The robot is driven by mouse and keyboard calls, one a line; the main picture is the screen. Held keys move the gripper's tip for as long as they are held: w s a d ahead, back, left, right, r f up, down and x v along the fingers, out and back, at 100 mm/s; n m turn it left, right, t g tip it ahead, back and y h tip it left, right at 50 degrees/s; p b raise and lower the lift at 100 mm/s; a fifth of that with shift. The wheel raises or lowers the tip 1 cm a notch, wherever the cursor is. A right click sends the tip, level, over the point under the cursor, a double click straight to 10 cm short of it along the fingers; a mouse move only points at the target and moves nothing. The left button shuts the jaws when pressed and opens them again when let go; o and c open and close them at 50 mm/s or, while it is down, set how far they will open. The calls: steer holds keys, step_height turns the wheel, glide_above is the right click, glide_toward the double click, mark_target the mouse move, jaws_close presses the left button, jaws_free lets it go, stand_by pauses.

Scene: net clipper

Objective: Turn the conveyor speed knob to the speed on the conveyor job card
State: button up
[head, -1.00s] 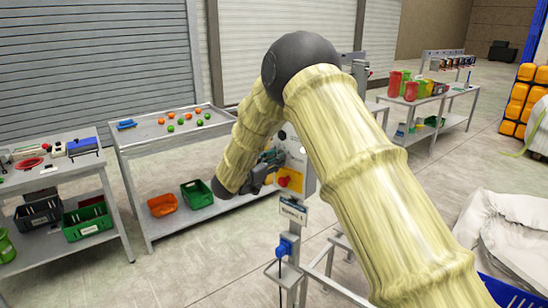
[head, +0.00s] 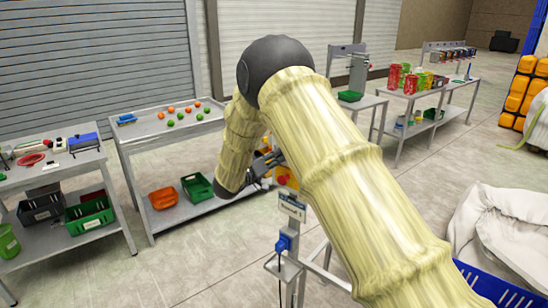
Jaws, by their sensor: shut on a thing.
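My gripper (head: 266,164) is at the control panel on the conveyor stand, in the middle of the head view. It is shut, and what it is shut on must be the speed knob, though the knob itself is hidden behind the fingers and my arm. A red button on a yellow plate (head: 284,180) shows just right of and below the gripper; most of the panel is covered by my arm. A small white sign (head: 292,207) is on the post below; its text is too small to read. I cannot make out the job card or the knob's setting.
A blue device (head: 284,243) is on the post below the sign. A tray table (head: 150,131) with orange and green balls stands at left, with bins below. A cluttered bench (head: 60,178) is further left. A white sack and blue crate (head: 500,288) are at right.

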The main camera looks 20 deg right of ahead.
steer(key=shift+f+n, duration=0.2)
steer(key=shift+n, duration=0.1)
steer(key=o, duration=1)
steer(key=shift+r, duration=0.1)
steer(key=v, duration=1.2)
